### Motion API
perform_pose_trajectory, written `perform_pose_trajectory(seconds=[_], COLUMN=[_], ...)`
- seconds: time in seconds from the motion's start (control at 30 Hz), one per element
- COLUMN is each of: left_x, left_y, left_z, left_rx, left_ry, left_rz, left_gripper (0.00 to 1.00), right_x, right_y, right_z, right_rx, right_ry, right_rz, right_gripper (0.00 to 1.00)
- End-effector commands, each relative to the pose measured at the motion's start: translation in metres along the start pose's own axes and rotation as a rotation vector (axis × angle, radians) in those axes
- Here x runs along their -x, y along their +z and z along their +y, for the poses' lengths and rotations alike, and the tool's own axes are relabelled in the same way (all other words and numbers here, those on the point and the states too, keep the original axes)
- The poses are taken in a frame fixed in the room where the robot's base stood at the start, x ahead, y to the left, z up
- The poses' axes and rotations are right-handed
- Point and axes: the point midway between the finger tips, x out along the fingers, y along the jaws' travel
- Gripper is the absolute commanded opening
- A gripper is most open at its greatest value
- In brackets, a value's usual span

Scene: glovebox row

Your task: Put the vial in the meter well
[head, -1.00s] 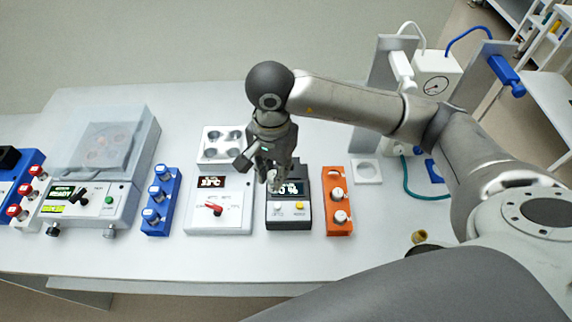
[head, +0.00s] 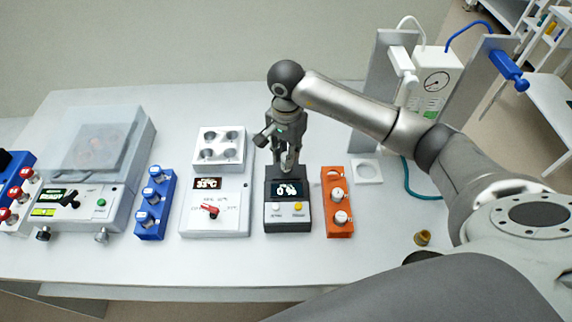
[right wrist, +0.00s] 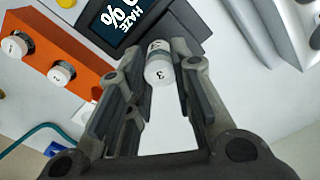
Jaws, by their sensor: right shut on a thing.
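My right gripper (head: 288,167) is over the back of the black haze meter (head: 288,226), pointing down. It is shut on a vial; in the right wrist view the vial's white cap (right wrist: 160,72), marked 3, sits between the fingers (right wrist: 168,60). The meter's screen reads 0 %, and its screen also shows in the right wrist view (right wrist: 122,20). The vial's lower end and the meter well are hidden by the gripper, so I cannot tell whether the vial is in the well. My left gripper is not in view.
The orange rack (head: 337,226) with two capped vials stands right of the meter. Left of it are the heater (head: 232,222) reading 33 °C, a white block with several wells (head: 222,166) and a blue vial rack (head: 150,229).

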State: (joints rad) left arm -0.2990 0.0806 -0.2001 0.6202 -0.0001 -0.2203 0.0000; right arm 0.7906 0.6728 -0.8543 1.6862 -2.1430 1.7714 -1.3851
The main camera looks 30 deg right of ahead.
Motion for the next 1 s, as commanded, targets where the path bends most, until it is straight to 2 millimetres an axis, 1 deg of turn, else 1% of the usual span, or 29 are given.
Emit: perform_pose_trajectory(seconds=[0.03, 0.17, 0.23, 0.43, 0.5, 0.7, 0.87, 0.9, 1.0], left_x=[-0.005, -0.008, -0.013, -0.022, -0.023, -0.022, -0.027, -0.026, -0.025], left_y=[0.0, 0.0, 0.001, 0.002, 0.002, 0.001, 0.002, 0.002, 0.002], left_z=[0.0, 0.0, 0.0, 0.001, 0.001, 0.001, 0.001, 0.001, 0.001], left_rx=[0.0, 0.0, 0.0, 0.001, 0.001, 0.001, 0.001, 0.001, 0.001], left_ry=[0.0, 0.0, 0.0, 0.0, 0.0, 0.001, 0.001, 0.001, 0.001], left_rz=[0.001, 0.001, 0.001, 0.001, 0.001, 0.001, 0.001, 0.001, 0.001], left_gripper=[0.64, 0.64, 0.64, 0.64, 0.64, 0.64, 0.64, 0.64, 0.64], right_x=[-0.005, -0.009, -0.015, -0.044, -0.047, -0.046, -0.051, -0.049, -0.049], right_y=[-0.002, -0.006, -0.009, -0.011, -0.011, -0.011, -0.011, -0.011, -0.011], right_z=[-0.002, -0.005, -0.007, -0.008, -0.008, -0.008, -0.008, -0.008, -0.008], right_rx=[0.0, 0.0, 0.0, 0.001, 0.0, 0.001, 0.001, 0.001, 0.001], right_ry=[-0.002, -0.001, -0.001, 0.001, -0.002, -0.002, -0.001, -0.001, -0.001], right_rz=[-0.001, 0.0, 0.0, -0.003, -0.001, 0.001, 0.001, 0.0, 0.0], right_gripper=[0.03, 0.03, 0.03, 0.03, 0.03, 0.03, 0.03, 0.26, 0.39])
